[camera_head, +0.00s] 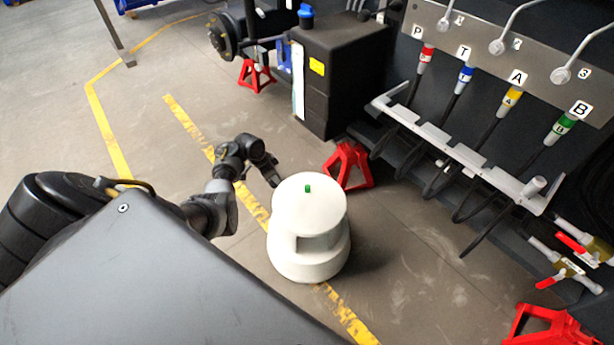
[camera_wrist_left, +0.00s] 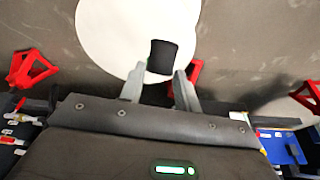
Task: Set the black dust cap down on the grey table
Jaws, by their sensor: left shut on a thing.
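The black dust cap (camera_wrist_left: 162,57) shows in the left wrist view as a small dark block between the fingertips of my left gripper (camera_wrist_left: 160,73), which is shut on it. In the head view my left gripper (camera_head: 271,174) is at the left edge of a pale round step stool (camera_head: 325,215); I cannot make out the cap there against the dark fingers. The stool's white top (camera_wrist_left: 105,30) lies behind the cap in the wrist view. My right gripper is not in view.
A small green piece (camera_head: 308,188) stands on the stool top. A red jack stand (camera_head: 348,166) is just behind the stool. At the right are hoses with coloured, lettered couplings (camera_head: 465,74) on a rack (camera_head: 455,160). Open floor lies left, with yellow lines.

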